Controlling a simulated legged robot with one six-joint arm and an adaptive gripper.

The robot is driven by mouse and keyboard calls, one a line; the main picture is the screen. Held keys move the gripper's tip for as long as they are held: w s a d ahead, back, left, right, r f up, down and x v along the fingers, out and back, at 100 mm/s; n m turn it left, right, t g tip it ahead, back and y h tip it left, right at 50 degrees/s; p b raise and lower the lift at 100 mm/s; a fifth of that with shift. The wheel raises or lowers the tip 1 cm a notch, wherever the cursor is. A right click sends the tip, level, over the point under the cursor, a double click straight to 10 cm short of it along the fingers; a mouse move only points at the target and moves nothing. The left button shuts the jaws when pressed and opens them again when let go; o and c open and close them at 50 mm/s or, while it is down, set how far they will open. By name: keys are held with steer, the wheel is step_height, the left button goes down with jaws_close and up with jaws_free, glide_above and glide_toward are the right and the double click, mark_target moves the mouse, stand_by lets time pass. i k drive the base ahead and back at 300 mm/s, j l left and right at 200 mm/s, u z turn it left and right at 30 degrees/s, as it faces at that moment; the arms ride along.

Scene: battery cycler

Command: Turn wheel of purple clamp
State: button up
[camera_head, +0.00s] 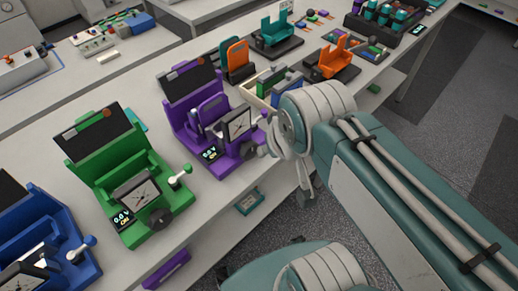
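The purple clamp (190,128) stands on the white bench, left of centre. It has a raised dark panel at the back, a dial plate and a small lit display at the front. Its dark round wheel (248,150) is on the front right, below the dial. My arm comes in from the right, and its wrist is close to the right side of the purple clamp. My gripper (305,192) seems to hang below the wrist, off the bench's front edge and apart from the wheel. It is small and partly hidden by my arm, so its opening is unclear.
A similar green device (110,165) and a blue device (40,235) stand to the left. A bin with cards (257,97), an orange stand (335,62) and a teal stand (277,35) are behind. The floor in front of the bench is partly covered by my body.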

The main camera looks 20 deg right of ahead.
mark_target(248, 152)
steer(key=k+l+u, duration=0.1)
steer(key=k+l, duration=0.25)
steer(key=l, duration=0.2)
steer(key=k+l+u, duration=0.1)
steer(key=k+l, duration=0.25)
steer(key=l, duration=0.15)
